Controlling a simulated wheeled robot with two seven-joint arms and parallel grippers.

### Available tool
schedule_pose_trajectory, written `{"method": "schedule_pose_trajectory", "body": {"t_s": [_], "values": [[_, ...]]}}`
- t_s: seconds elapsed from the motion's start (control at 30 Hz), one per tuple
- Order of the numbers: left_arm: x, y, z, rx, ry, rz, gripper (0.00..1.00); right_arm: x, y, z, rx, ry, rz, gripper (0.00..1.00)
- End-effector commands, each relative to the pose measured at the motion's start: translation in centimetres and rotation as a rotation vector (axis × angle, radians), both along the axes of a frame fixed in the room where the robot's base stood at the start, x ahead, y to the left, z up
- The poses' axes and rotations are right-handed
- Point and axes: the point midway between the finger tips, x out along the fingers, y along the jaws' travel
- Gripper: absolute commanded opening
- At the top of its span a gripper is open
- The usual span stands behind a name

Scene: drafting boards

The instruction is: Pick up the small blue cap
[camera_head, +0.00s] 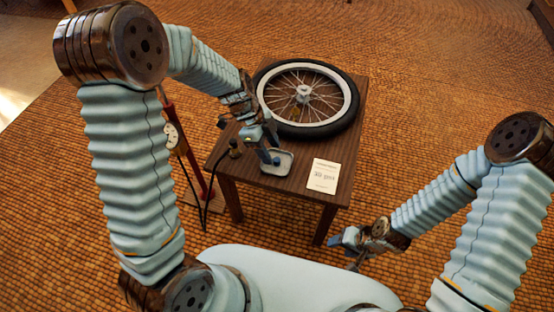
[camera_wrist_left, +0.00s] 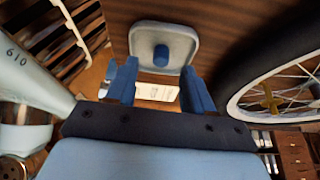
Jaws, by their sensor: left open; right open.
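The small blue cap (camera_wrist_left: 161,55) stands in a small pale grey tray (camera_wrist_left: 150,31) in the left wrist view. The tray also shows in the head view (camera_head: 288,157), on the front part of a dark wooden table. My left gripper (camera_wrist_left: 158,76) is open and empty, with its blue fingers apart and the cap between and beyond their tips. In the head view my left gripper (camera_head: 270,156) is over the tray's left part and largely hides the cap. My right gripper (camera_head: 338,239) is in front of the table at the lower right, away from the tray.
A spoked wheel with a black tyre (camera_head: 320,130) lies on the table (camera_head: 233,165) just behind the tray. A white card (camera_head: 322,175) reading 30 psi lies right of the tray. A red pump with a gauge (camera_head: 173,135) and black hose stands left of the table.

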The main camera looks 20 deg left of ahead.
Motion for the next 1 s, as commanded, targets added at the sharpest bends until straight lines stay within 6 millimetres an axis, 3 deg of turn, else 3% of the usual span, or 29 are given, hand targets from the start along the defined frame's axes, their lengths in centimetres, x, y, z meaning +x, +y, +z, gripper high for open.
{"method": "schedule_pose_trajectory", "body": {"t_s": [0.2,0.47,0.8,1.0], "values": [[-0.1,-1.5,-2.9,0.0,0.003,0.0,0.52,0.0,0.0,0.3,0.0,0.0,0.001,0.55],[0.0,-1.6,-3.2,0.0,0.0,0.0,0.52,0.0,0.0,0.3,0.0,0.0,0.001,0.55],[0.0,-1.6,-3.2,0.0,0.0,0.0,0.02,0.0,0.0,0.3,0.0,0.0,0.001,0.55],[0.0,-1.6,-3.2,0.0,0.0,0.0,0.0,0.0,0.0,0.3,0.0,0.0,0.0,0.55]]}}
